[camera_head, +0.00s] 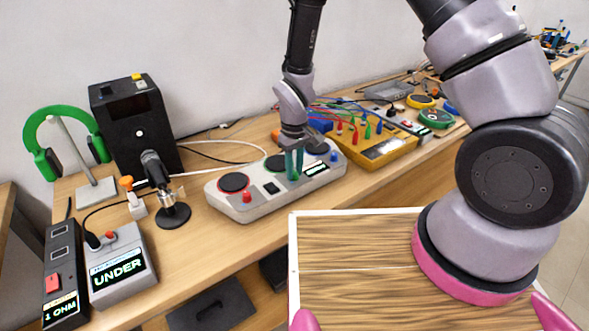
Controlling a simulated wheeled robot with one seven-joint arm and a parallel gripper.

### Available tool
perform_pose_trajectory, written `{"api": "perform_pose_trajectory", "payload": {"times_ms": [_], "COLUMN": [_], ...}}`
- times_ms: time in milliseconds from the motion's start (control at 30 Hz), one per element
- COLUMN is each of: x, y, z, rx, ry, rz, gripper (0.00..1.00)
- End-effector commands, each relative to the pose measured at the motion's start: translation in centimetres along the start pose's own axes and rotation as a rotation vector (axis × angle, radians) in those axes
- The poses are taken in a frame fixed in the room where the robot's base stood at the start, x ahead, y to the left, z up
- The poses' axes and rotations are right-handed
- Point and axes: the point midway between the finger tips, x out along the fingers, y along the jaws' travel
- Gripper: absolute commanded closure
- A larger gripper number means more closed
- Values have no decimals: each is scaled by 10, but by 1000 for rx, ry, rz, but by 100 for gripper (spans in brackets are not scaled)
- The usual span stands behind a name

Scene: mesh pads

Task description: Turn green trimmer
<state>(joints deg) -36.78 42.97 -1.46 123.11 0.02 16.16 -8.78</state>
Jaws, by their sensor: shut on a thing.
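A light grey box (243,212) with round coloured dials stands in the middle of the workbench. A red-topped dial (233,182) is at its left and a green dial (274,163) is near its centre. A blue dial and a small dark display (317,169) are further right. My gripper (294,166) points down over the box, right at the green dial. Its teal fingers are shut on a green knob or trimmer there, most of which the fingers hide.
A yellow meter box (372,150) with coloured leads is behind at right. A green headset (55,130) hangs on a stand. My wooden tray top is in front.

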Motion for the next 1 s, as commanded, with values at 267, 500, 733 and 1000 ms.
{"api": "perform_pose_trajectory", "payload": {"times_ms": [267,500,733,1000], "x": [0,-1,-1,0], "y": [0,0,0,0], "z": [-1,-1,-1,-1], "rx": [84,100,100,99], "ry": [2,2,2,1], "rz": [0,0,0,0], "gripper": [100,100,100,41]}}
